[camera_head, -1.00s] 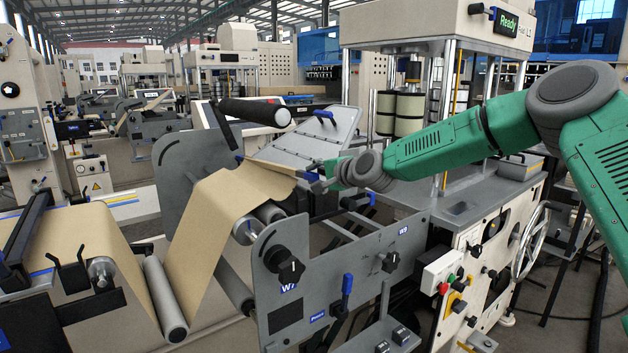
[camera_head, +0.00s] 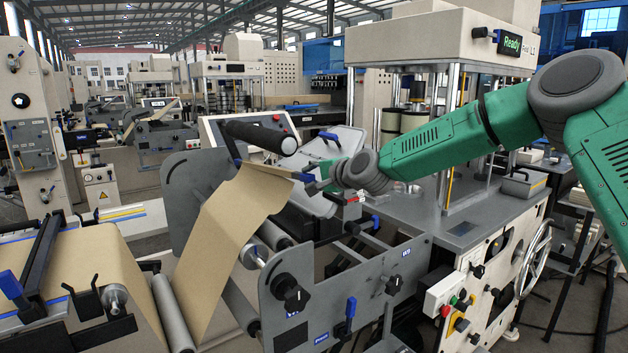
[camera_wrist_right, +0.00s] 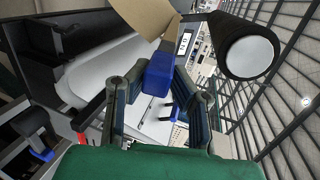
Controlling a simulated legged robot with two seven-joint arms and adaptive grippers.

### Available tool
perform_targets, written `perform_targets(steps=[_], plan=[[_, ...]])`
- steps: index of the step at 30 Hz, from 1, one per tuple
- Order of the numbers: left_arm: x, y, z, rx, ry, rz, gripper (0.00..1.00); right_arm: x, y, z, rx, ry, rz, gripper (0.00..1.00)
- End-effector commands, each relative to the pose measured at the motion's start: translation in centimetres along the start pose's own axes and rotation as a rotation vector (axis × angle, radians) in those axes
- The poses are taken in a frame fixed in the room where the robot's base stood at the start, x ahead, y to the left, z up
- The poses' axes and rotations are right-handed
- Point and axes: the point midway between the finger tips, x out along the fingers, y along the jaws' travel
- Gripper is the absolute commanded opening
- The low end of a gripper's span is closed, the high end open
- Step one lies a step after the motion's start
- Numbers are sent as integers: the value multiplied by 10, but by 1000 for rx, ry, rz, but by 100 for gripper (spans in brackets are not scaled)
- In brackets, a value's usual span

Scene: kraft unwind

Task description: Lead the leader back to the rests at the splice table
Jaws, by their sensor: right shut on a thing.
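The leader (camera_head: 226,222) is a wide brown kraft web. In the head view it rises from a steel roller at lower left to a leading edge near my right gripper. My right gripper (camera_head: 315,181) is shut at a blue piece (camera_head: 303,177) on the leader's leading edge. In the right wrist view the fingers (camera_wrist_right: 160,95) close on the blue piece (camera_wrist_right: 158,75), with brown web (camera_wrist_right: 145,17) just beyond it. The splice table with rests on the left (camera_head: 35,262) has black brackets and blue handles, and brown web lies over it. My left gripper is not in view.
A black roller with a white end (camera_head: 262,137) sticks out just above the web; it also shows close by in the right wrist view (camera_wrist_right: 248,55). Grey side plates with black knobs (camera_head: 292,294) stand below. A press (camera_head: 455,50) showing "Ready" stands right.

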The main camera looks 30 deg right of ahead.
Motion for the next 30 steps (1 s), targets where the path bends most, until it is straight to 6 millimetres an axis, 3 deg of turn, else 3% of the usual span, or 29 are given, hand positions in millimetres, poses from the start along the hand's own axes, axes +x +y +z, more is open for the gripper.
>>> perform_targets(steps=[3,14,30], plan=[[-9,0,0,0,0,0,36,-3,-11,4,-2,0,-1,0],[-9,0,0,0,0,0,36,-3,-11,4,0,0,-1,0],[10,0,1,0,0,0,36,-1,-4,4,0,1,-33,0]])
